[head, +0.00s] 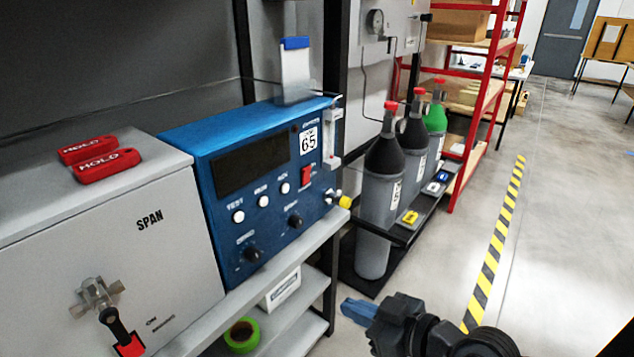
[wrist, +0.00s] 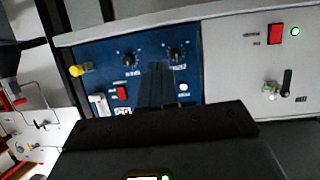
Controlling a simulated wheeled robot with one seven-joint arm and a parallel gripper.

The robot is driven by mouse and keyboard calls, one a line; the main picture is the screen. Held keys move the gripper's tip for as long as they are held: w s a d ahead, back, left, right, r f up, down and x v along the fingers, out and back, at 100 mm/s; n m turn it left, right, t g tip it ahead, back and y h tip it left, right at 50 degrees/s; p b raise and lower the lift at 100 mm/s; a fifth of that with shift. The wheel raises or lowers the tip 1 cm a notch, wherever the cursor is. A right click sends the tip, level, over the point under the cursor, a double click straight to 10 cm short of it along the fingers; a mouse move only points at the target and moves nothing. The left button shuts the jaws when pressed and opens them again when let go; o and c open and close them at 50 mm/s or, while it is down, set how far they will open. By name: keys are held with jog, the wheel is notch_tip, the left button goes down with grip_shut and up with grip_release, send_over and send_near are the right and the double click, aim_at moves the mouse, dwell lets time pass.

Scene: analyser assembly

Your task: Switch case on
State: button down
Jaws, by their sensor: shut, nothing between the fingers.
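The blue analyser case (head: 222,165) stands on a grey shelf in the head view. Its display (head: 252,163) is dark. The shut dark fingers (wrist: 157,88) cover part of the panel there.
Left of the case is a grey SPAN box (head: 120,240) with a valve lever (head: 122,335) and red HOLD tags (head: 100,160) on top. Gas cylinders (head: 380,200) stand right; floor (head: 560,200) beyond is open.

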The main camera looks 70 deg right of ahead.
jog(key=w+d+r+t+b, duration=0.1)
jog(key=w+d+t+b, duration=0.2)
jog(key=d, duration=0.9)
jog(key=d+r+t+b, duration=0.2)
jog(key=d+r, duration=0.5)
jog(key=r, duration=0.1)
jog(key=shift+w+n+t, duration=0.25)
jog(key=shift+n+t, duration=0.05)
jog(key=shift+d, duration=0.1)
jog(key=p, duration=0.4)
send_near(308, 171)
jog(key=x, duration=0.5)
jog(key=shift+w+r, duration=0.25)
jog(key=shift+r, duration=0.05)
jog(key=shift+w+d, duration=0.15)
jog(key=shift+w, duration=0.55)
jog(key=shift+f, duration=0.1)
jog(key=shift+w, duration=0.1)
